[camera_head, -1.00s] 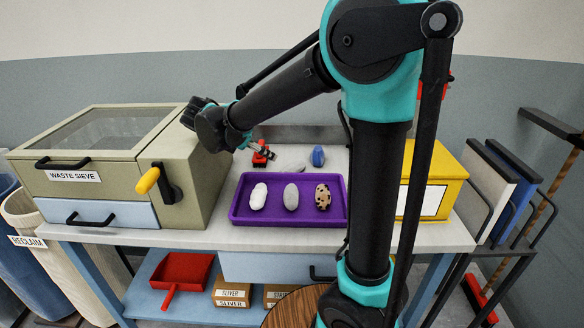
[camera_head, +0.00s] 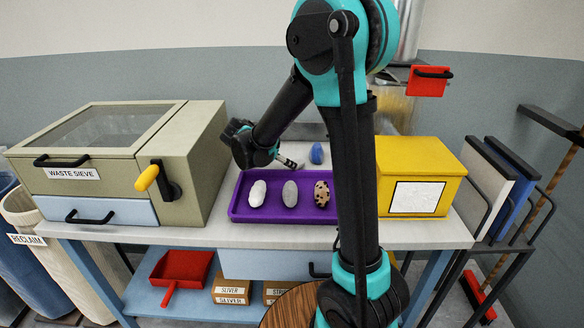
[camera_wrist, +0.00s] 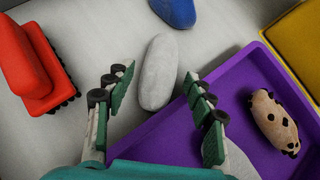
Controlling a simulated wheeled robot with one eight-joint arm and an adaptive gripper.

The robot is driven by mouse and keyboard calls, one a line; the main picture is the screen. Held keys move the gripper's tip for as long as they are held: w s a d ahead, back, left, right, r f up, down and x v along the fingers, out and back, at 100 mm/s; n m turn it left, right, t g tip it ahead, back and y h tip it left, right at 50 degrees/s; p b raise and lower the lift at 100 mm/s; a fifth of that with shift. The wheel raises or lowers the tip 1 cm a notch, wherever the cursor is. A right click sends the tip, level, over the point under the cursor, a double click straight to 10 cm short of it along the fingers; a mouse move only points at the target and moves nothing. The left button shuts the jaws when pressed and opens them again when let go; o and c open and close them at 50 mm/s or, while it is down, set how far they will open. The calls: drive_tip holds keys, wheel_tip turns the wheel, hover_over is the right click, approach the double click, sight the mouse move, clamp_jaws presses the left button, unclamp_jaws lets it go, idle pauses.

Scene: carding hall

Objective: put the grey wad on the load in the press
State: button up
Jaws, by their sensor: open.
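A pale grey oblong wad (camera_wrist: 158,72) lies on the tabletop just behind the purple tray (camera_wrist: 165,128). My gripper (camera_wrist: 163,95) is open and empty, its fingers spread to either side of the wad's near end, with no contact visible. In the head view my gripper (camera_head: 290,163) hangs low behind the tray (camera_head: 236,212), and this wad is hard to make out there. The tray holds a white wad (camera_head: 257,193), a greyish wad (camera_head: 290,193) and a dark-spotted wad (camera_head: 322,194). I cannot clearly identify the press or its load; my arm covers part of the back right.
A red brush (camera_wrist: 35,65) lies left of the gripper; a blue wad (camera_head: 316,153) lies behind. A waste sieve (camera_head: 110,160) stands left, a yellow box (camera_head: 450,175) right. A red panel with a black handle (camera_head: 428,81) is raised behind the box, near straw-coloured material (camera_head: 396,108).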

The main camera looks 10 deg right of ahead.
drive_tip(key=x, duration=0.2)
drive_tip(key=shift+w+d+f, duration=0.1)
drive_tip(key=shift+d+f, duration=0.1)
drive_tip(key=shift+c, duration=0.2)
drive_tip(key=c, duration=1)
wheel_tip(320, 180, up, 20)
drive_tip(key=shift+r, duration=0.1)
